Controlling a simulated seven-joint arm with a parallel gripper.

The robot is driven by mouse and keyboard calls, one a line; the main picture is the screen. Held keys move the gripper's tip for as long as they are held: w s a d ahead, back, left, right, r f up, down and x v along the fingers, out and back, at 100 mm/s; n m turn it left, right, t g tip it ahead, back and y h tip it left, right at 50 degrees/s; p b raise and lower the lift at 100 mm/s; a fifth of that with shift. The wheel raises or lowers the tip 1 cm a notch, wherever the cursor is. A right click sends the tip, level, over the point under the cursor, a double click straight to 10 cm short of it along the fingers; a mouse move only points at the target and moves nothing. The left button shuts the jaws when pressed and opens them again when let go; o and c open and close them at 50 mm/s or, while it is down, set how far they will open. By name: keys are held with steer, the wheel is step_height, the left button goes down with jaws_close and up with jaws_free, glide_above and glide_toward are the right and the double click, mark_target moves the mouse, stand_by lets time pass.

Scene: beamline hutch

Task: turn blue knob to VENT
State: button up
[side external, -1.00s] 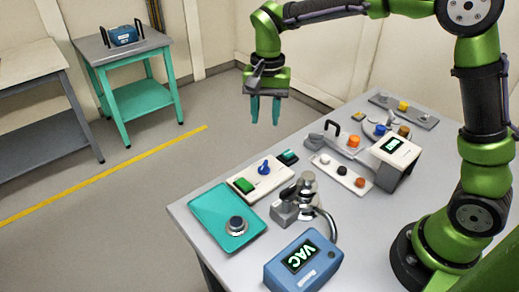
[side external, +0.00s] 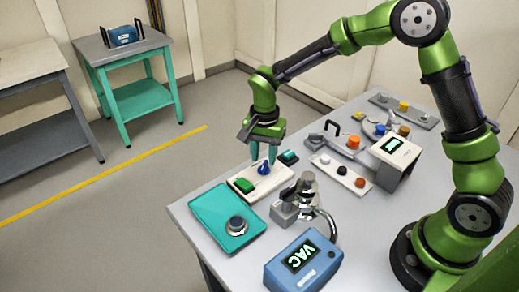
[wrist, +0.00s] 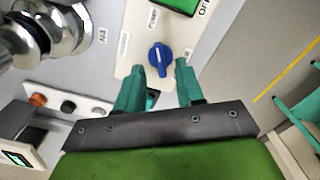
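The blue knob (side external: 264,167) stands on a white panel (side external: 250,187) near the far left side of the table. It also shows in the wrist view (wrist: 160,58), with small printed labels around it that are too small to read surely. My gripper (side external: 263,156) points down right at the knob. In the wrist view my gripper (wrist: 160,78) has its two teal fingers apart, with the knob just beyond and between the tips. The fingers do not visibly press on the knob. The green rocker switch (side external: 245,185) is on the same panel.
A teal box with a dark dial (side external: 237,225), a metal valve fitting (side external: 290,206) and a blue VAC gauge (side external: 300,262) stand close by. The table's left edge is near.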

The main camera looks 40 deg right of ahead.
mark_target(264, 168)
steer(key=shift+f, duration=1.35)
steer(key=shift+c, duration=0.4)
jaws_close()
